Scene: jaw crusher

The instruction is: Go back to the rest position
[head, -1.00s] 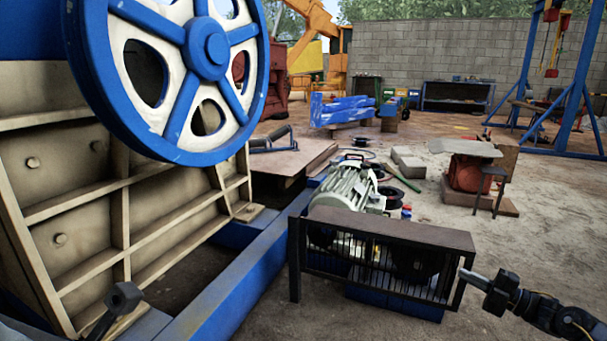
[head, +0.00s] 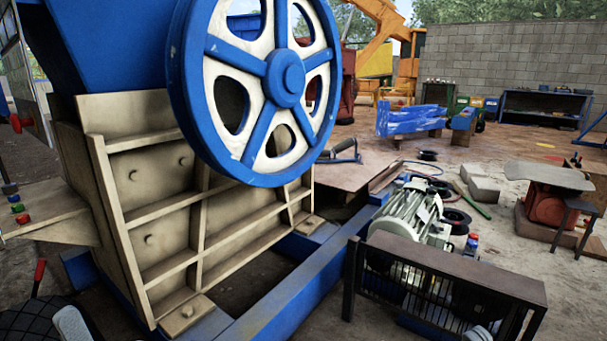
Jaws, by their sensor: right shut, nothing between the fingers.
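My right gripper (head: 479,333) shows only in part at the bottom edge, in front of the lower part of the belt guard (head: 455,275). Its fingers are shut with nothing between them. Most of it is cut off by the frame, and I cannot tell whether it touches the guard. I cannot make out my left gripper in this view.
The jaw crusher (head: 150,165), with its large blue-rimmed flywheel (head: 285,78), fills the left and middle. A grey motor (head: 410,215) stands behind the guard. A red-handled lever (head: 39,273) is at lower left.

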